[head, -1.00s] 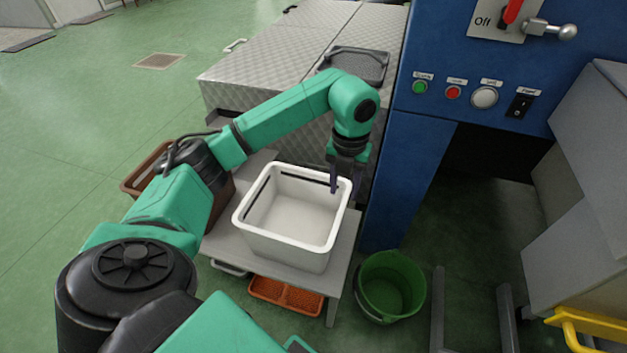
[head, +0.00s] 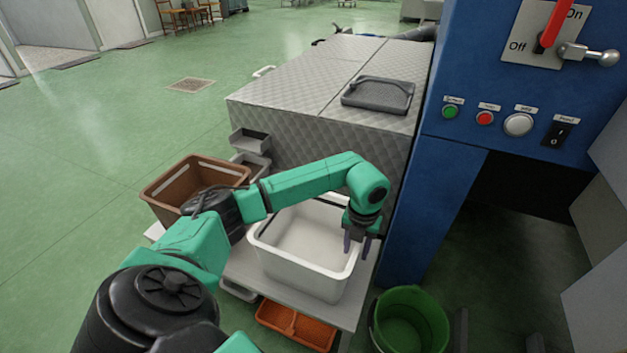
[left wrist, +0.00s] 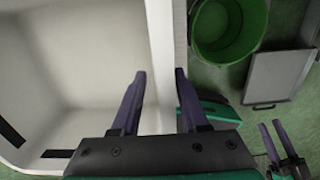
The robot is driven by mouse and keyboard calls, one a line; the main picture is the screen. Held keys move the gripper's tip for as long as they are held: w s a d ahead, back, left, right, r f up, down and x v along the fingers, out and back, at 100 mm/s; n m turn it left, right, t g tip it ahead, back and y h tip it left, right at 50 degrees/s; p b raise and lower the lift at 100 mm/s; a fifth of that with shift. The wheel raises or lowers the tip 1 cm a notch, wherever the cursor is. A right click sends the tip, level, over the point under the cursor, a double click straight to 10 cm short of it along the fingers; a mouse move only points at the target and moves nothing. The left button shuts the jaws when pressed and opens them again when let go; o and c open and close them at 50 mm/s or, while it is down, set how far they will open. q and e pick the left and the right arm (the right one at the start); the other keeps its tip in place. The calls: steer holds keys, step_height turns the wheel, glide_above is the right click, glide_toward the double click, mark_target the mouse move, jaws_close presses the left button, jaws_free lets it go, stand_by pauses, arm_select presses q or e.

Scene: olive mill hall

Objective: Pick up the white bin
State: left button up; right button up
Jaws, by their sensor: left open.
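The white bin (head: 300,279) stands upright on a light grey bench, open at the top and empty where I can see inside. My arm hides part of its far rim. My left gripper (head: 357,246) points down at the bin's right wall. In the left wrist view the gripper (left wrist: 160,72) is open, with one finger on the inner side of the bin's wall (left wrist: 160,50) and the other on the outer side. I see gaps beside the wall and cannot tell any contact. My right gripper (left wrist: 271,124) shows at the lower right of that view, fingers apart and empty.
A brown crate (head: 168,203) stands left of the bin. An orange tray (head: 290,328) is low under the bench (head: 325,310). A green bucket (head: 408,330) stands on the floor to the right. The blue machine (head: 415,215) rises close to the bin's right side.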

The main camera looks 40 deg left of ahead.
arm_select(q)
jaws_close()
steer(key=shift+d, duration=0.1)
stand_by(1.2)
